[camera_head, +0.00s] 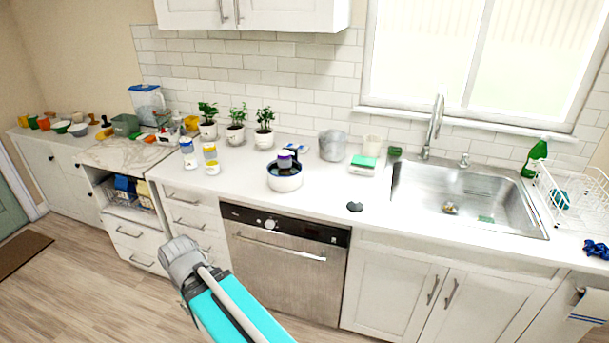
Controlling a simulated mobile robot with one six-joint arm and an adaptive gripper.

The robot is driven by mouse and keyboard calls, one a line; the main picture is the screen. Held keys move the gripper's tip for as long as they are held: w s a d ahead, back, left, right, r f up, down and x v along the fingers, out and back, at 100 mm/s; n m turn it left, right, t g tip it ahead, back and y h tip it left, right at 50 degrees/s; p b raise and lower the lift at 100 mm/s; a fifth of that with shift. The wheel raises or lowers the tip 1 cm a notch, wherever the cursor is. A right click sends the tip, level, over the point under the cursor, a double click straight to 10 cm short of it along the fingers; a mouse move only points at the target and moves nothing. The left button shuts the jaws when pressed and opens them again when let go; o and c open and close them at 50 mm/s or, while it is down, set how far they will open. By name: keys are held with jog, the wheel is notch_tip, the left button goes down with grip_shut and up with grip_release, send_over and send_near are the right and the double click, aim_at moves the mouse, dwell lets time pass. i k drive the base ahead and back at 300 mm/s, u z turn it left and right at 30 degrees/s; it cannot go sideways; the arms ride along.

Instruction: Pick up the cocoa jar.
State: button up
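I cannot tell which container is the cocoa jar; no label is readable at this size. A small dark jar with a purple band (284,159) stands in or just behind a white bowl with dark contents (285,178) on the counter. Left of it are small jars: one with a blue band (187,146), one with a yellow and blue band (210,151), and a low one with yellow (212,168). My turquoise and grey arm rises from the bottom edge, in front of the drawers and dishwasher. My gripper fingers do not show.
The white counter (322,203) has free room in front of the bowl. Three potted plants (236,134), a grey metal pot (332,146) and a clear cup (371,145) stand behind. The sink (465,200) and dish rack (577,194) are right. A dark stopper (355,207) lies near the front.

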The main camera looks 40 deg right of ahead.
aim_at(284, 157)
jog(key=u, duration=0.05)
jog(key=k, duration=1)
jog(key=z, duration=0.95)
jog(key=i, duration=1.5)
jog(key=u, duration=0.05)
